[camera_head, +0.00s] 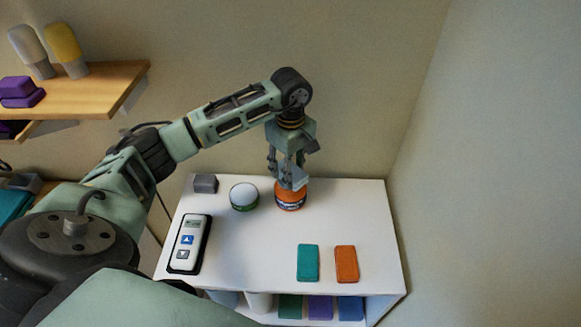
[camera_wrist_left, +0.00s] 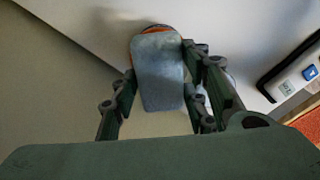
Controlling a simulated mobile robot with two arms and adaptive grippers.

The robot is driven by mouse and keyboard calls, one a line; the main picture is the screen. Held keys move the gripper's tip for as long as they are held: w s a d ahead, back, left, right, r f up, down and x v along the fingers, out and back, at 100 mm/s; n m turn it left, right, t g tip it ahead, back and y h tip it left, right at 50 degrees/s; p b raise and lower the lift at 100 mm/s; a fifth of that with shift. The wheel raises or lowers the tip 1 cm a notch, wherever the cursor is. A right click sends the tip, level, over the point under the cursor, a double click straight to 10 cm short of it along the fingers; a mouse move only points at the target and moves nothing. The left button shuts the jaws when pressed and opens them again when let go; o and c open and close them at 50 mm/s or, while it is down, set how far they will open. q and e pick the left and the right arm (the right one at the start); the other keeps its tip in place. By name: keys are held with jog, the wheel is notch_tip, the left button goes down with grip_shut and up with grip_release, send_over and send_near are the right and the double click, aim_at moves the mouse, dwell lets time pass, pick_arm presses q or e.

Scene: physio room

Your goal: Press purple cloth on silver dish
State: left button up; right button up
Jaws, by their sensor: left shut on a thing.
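My left gripper (camera_head: 289,176) points down over the back of the white cabinet top. It is shut on a pale blue-grey slab (camera_wrist_left: 158,72), held between its fingers in the left wrist view. An orange round tin (camera_head: 290,201) stands directly below the gripper. The slab's lower end is at or just above the tin; I cannot tell if they touch. I see no clear purple cloth or silver dish. A round tin with a pale top and green side (camera_head: 243,196) stands left of the orange one. My right gripper is not in view.
The white cabinet top (camera_head: 350,215) also bears a grey block (camera_head: 205,183), a remote in a black holder (camera_head: 188,243), a teal block (camera_head: 308,263) and an orange block (camera_head: 346,264). Purple blocks (camera_head: 21,91) lie on the wooden shelf (camera_head: 100,88). A wall closes the right side.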

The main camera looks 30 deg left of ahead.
pick_arm(q)
jog(key=shift+r+p, duration=1.65)
jog(key=shift+r, duration=1.85)
